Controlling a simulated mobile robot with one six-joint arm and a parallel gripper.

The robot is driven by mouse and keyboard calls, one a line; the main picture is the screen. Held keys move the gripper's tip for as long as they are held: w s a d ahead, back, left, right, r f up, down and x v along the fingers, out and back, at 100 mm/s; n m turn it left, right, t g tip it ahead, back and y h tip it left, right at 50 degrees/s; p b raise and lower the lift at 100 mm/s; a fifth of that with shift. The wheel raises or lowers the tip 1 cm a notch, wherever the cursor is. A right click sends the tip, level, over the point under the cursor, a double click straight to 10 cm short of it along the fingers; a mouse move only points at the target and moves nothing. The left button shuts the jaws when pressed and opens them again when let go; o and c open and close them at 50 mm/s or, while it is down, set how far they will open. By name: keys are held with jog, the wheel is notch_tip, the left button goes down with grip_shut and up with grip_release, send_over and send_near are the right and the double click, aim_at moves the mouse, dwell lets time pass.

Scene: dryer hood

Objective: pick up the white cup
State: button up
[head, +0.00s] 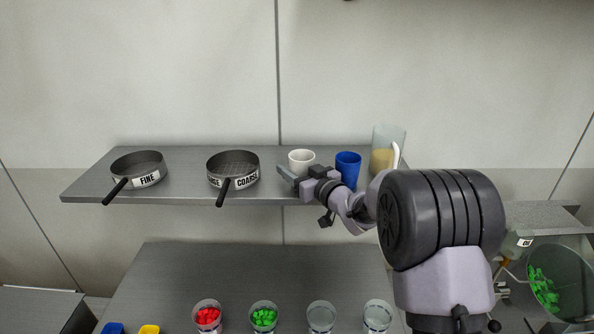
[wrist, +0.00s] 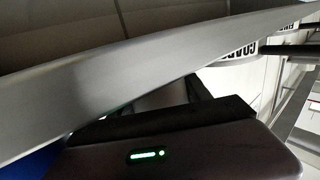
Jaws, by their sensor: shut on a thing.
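The white cup (head: 301,157) stands upright at the shelf, between the coarse sieve and the blue cup, in the head view. My gripper (head: 299,172) is at the cup's front and lower side, shut on it. The gripper hides the cup's lower part, so I cannot tell whether its base touches the shelf. In the wrist view, a broad pale band crosses very close to the camera, and the grip itself is not clear.
The shelf (head: 85,188) also holds the fine sieve (head: 137,168), coarse sieve (head: 232,165), blue cup (head: 347,170) close on the right, and a clear jug (head: 388,140). Below, a bench (head: 200,270) carries glasses, some with red (head: 207,316) or green (head: 264,316) pieces.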

notch_tip(320, 180, up, 3)
jog(key=shift+f, duration=0.1)
jog(key=s+d+r, duration=0.1)
jog(key=s+d, duration=0.1)
jog(key=s, duration=0.5)
jog(key=s+d+b, duration=0.1)
jog(key=s+d, duration=0.2)
jog(key=s, duration=0.5)
jog(key=shift+d+r, duration=0.3)
jog(key=shift+r, duration=0.05)
